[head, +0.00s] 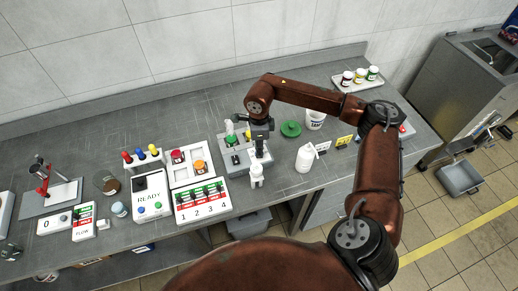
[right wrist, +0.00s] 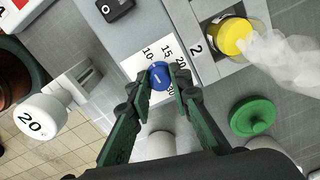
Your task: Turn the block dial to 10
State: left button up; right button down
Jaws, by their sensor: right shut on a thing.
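The blue block dial (right wrist: 160,75) sits on a white scale plate (right wrist: 140,62) with 10, 15, 20 and another number partly covered by a finger. My right gripper (right wrist: 161,80) has its green-black fingers on both sides of the dial and is shut on it. The dial has a small white mark, but which number it points at is hard to tell. In the head view my right gripper (head: 260,128) reaches down over the grey mixer block (head: 235,158), and the dial is hidden there. My left gripper is not in view.
A yellow-capped vessel (right wrist: 232,38) stands at position 2 beside the dial. A numbered panel (head: 203,201) is at left.

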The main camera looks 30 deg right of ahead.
jog(key=c, duration=1.8)
grip_release()
jog(key=shift+o, duration=0.2)
notch_tip(320, 180, up, 12)
